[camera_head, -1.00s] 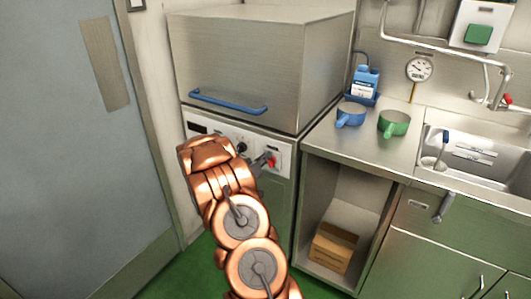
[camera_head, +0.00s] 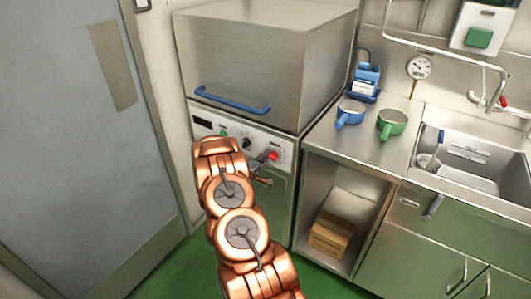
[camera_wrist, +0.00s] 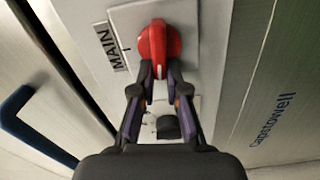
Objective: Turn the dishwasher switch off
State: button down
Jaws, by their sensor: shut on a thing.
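The dishwasher (camera_head: 245,65) is a steel box with a blue bar handle over a pale control panel (camera_head: 207,122). The red switch (camera_head: 273,156) is at the panel's right end. In the wrist view the red switch (camera_wrist: 158,45) is a rotary knob on a plate marked MAIN, with a short white line near its fingertip end. My gripper (camera_wrist: 160,80) is shut on the near end of the knob, one finger on each side. In the head view my gripper (camera_head: 264,158) is at the knob, partly hidden by my copper arm.
A black knob (camera_head: 246,143) and a green button (camera_head: 222,132) are on the same panel. The counter at right holds a blue pot (camera_head: 350,112), a green pot (camera_head: 391,124) and a sink (camera_head: 485,160). A cardboard box (camera_head: 330,236) stands in the open shelf below. A grey door (camera_head: 70,150) is at left.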

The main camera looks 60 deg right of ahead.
jog(key=shift+f+n+p, duration=0.15)
jog(key=shift+n+p, duration=0.15)
jog(key=shift+n, duration=0.5)
jog(key=shift+w, duration=0.1)
jog(key=c, duration=1.2)
grip_release()
jog(key=a, duration=1.2)
jog(key=shift+s, duration=0.3)
